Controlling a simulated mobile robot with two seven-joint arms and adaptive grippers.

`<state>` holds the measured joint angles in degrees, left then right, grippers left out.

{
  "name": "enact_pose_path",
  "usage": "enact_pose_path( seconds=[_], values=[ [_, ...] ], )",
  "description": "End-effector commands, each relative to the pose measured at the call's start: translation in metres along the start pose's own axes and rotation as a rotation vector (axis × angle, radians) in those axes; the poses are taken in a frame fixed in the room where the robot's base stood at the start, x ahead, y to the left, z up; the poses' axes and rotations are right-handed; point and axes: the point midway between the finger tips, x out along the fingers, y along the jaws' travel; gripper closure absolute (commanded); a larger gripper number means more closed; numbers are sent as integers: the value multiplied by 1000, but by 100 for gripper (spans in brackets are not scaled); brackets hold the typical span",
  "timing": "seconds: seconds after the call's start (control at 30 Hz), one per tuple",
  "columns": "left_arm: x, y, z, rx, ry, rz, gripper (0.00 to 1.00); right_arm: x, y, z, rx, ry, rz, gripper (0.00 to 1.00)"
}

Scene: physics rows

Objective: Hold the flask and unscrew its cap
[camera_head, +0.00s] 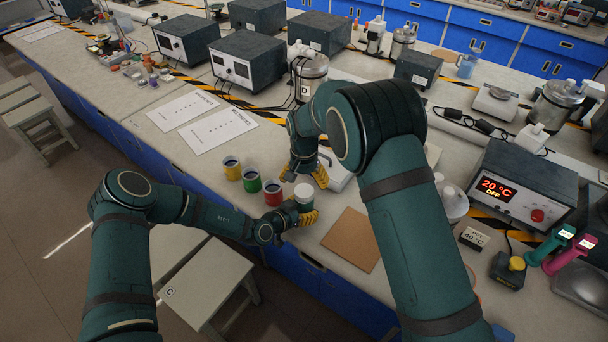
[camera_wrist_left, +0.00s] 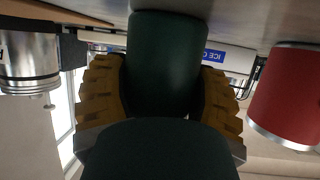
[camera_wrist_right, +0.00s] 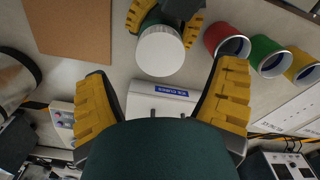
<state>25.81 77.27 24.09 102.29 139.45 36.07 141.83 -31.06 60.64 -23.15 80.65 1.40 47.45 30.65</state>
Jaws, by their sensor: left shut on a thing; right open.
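The flask (camera_head: 305,204) is a dark green cylinder standing upright near the front edge of the bench. Its round white cap (camera_wrist_right: 160,52) shows on top of it in the right wrist view. My left gripper (camera_head: 307,216) is shut on the flask's body; the yellow fingers lie on both sides of the flask (camera_wrist_left: 165,65) in the left wrist view. My right gripper (camera_head: 304,176) is open and empty, just behind the flask and apart from it. In the right wrist view its open fingers (camera_wrist_right: 165,98) point toward the cap.
A red cup (camera_head: 273,191), a green cup (camera_head: 251,180) and a yellow cup (camera_head: 232,168) stand in a row left of the flask. A brown square board (camera_head: 352,239) lies to its right. A white box with a blue label (camera_wrist_right: 165,104) stands behind the flask.

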Motion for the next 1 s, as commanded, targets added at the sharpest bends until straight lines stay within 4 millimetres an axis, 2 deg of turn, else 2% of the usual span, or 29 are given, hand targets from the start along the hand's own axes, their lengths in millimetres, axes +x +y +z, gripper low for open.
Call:
enact_pose_path(
  seconds=[0.1, 0.3, 0.7, 0.77, 0.9, 0.93, 1.0],
  values=[
    [0, 0, -1, 0, 2, 0, 100, 20, 1, 0, -1, -2, 2, 14],
    [0, 0, -1, 0, 2, 0, 100, 41, 0, 0, -1, -1, 0, 14],
    [0, 0, -1, 0, 2, 0, 100, 47, 0, 0, -1, 1, -1, 14],
    [0, 0, -1, 0, 2, 0, 100, 47, 0, 0, -1, 1, -1, 32],
    [0, 0, -1, 1, 2, 0, 100, 47, 0, 0, -1, 1, -1, 81],
    [0, 0, -1, 1, 2, 0, 100, 47, 0, 0, -1, 1, -1, 87],
    [0, 0, -1, 1, 2, 0, 100, 47, 0, 0, -4, 0, -1, 87]
  ],
)
